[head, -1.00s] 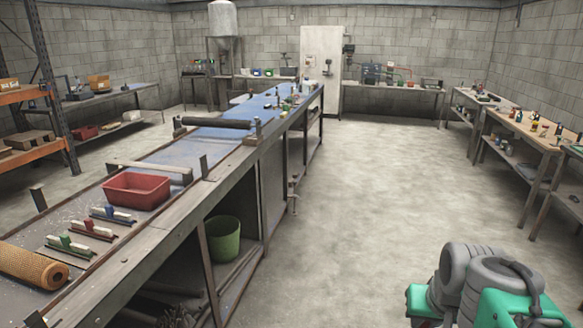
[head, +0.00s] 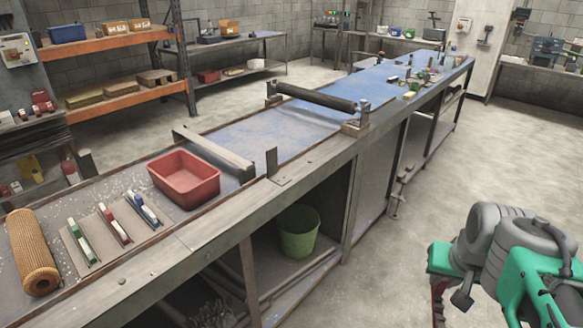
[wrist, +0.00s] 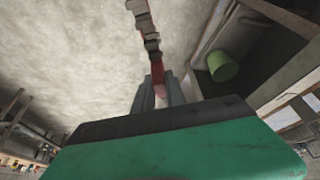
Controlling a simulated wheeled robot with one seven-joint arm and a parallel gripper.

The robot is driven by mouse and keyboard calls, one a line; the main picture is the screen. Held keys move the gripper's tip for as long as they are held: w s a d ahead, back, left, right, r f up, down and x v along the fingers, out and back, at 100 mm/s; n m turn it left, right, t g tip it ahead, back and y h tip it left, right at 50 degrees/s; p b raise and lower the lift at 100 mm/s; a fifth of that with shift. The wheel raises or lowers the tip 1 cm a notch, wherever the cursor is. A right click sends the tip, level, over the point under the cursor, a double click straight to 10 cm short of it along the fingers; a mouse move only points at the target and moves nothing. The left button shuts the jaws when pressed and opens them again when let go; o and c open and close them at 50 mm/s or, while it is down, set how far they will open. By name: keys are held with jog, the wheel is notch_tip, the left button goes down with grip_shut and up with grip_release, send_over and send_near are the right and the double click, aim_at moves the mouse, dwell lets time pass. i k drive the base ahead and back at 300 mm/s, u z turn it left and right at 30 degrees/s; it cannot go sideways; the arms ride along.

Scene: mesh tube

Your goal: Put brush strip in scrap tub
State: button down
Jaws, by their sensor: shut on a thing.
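My gripper (wrist: 160,92) is shut on a long thin red strip with grey blocks along it (wrist: 148,38), which looks like the brush strip. It points away from the fingers over bare floor. In the head view my arm is at the lower right, right of the bench, and a little red (head: 438,303) shows below it; the fingers are hidden there. A red rectangular tub (head: 184,180) sits on the bench and looks empty. A green round bucket (head: 299,232) stands on the shelf under the bench and also shows in the wrist view (wrist: 222,66).
Left of the red tub lie three small strips with green (head: 82,241), red (head: 113,224) and blue (head: 143,209) parts. An orange mesh tube (head: 32,252) lies at the bench's near left. A black roller (head: 316,98) and upright brackets stand beyond the tub.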

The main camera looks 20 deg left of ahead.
aim_at(186, 188)
jog(key=u, duration=0.8)
jog(key=i, duration=1)
jog(key=u, duration=1.55)
jog(key=i, duration=0.6)
jog(key=u, duration=0.35)
